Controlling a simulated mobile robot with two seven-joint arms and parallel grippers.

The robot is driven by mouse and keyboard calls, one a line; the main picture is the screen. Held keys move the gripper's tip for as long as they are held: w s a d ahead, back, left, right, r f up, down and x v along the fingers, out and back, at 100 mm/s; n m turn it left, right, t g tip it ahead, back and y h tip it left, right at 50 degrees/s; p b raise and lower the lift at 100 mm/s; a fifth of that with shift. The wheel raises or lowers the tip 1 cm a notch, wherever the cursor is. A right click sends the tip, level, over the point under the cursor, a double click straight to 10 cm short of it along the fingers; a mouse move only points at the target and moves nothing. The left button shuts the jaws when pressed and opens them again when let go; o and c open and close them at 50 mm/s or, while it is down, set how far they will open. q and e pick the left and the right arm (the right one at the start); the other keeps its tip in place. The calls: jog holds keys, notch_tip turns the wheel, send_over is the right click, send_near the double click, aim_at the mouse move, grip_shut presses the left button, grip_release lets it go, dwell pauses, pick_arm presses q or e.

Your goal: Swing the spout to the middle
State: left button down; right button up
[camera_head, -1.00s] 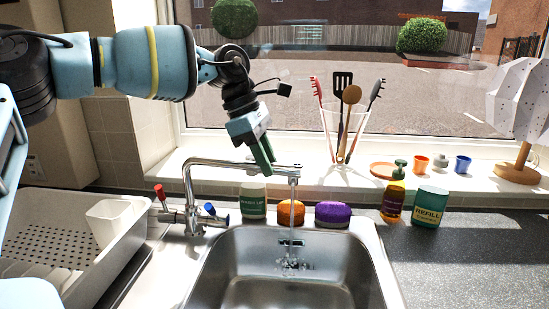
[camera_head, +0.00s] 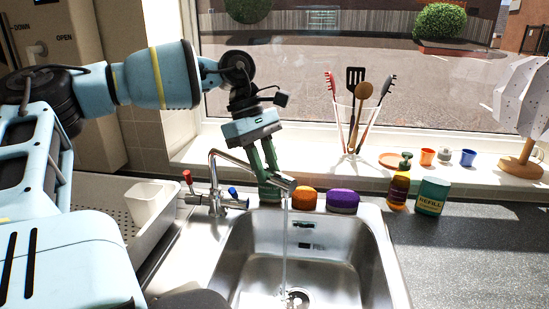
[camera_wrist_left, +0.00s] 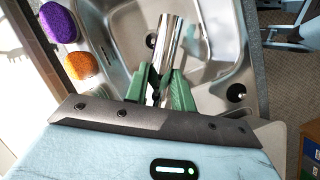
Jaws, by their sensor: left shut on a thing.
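The chrome spout (camera_head: 236,161) rises from the tap at the sink's back left and reaches out over the basin. Water (camera_head: 285,235) runs from its tip down towards the drain (camera_head: 297,297). My left gripper (camera_head: 273,178) has its green fingers around the spout near its tip. In the left wrist view the spout (camera_wrist_left: 170,38) lies between the two fingers (camera_wrist_left: 160,85). The steel sink (camera_head: 340,260) is below. The tap has a red lever (camera_head: 187,176) and a blue lever (camera_head: 233,192). My right gripper is not in view.
A soap bottle (camera_head: 399,187) and refill tub (camera_head: 432,196) stand to the right. A dish rack (camera_head: 110,205) is left.

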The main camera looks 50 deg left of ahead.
pick_arm(q)
jog(key=shift+s+m, duration=0.3)
jog(key=shift+s, duration=0.15)
jog(key=c, duration=1.2)
grip_release()
jog(key=shift+r, duration=0.1)
jog(key=shift+v, duration=3.9)
